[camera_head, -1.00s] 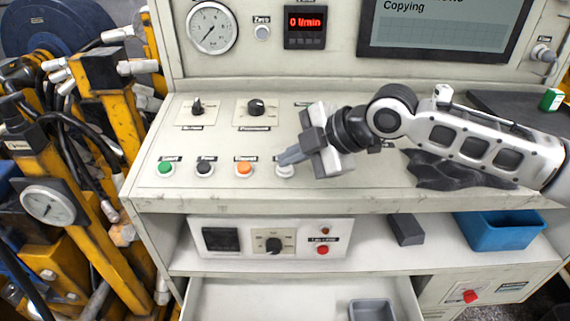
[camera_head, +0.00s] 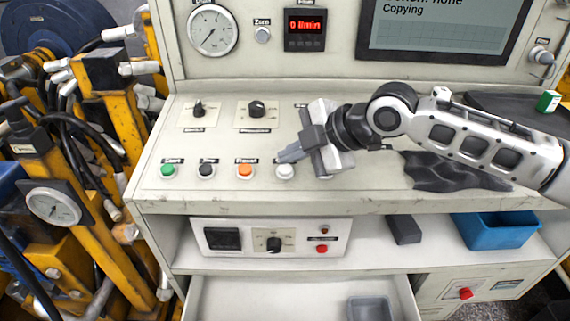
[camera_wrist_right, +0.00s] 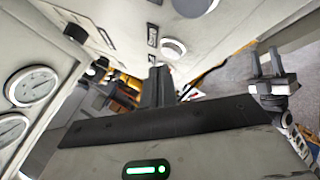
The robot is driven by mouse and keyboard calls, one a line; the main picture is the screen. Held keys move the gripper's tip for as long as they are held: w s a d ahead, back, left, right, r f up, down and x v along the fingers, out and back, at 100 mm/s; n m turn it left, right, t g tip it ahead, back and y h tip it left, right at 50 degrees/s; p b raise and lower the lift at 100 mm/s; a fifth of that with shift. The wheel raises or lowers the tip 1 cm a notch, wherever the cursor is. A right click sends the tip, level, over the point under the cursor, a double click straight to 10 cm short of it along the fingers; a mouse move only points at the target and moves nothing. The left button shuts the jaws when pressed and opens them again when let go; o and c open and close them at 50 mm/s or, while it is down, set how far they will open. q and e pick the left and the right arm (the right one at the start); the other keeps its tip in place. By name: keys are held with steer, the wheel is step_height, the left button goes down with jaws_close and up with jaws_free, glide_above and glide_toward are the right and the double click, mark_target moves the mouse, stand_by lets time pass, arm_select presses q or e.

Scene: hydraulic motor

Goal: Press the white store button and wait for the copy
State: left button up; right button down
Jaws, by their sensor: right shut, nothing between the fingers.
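The white store button (camera_head: 285,171) is at the right end of a row of buttons on the sloping console. My right gripper (camera_head: 283,157) is shut and empty. Its fingertips are just above and behind the white button in the head view, and they look apart from it. In the right wrist view the shut fingers (camera_wrist_right: 160,84) point away from the camera. A white round button (camera_wrist_right: 172,48) shows just beyond them. The screen (camera_head: 440,28) at the top reads "Copying".
Green (camera_head: 167,171), black (camera_head: 206,171) and orange (camera_head: 245,171) buttons sit left of the white one. Two knobs (camera_head: 257,109) are behind them. A dark cloth (camera_head: 450,172) lies under my right arm. A blue bin (camera_head: 495,231) stands on the lower shelf.

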steer(key=shift+r, duration=0.1)
steer(key=r+p, duration=0.2)
steer(key=shift+s+r+p, duration=0.15)
steer(key=shift+s+p, duration=0.05)
steer(key=shift+p, duration=0.1)
steer(key=shift+s+r+p, duration=0.2)
steer(key=shift+r+p, duration=0.15)
steer(key=shift+r, duration=0.85)
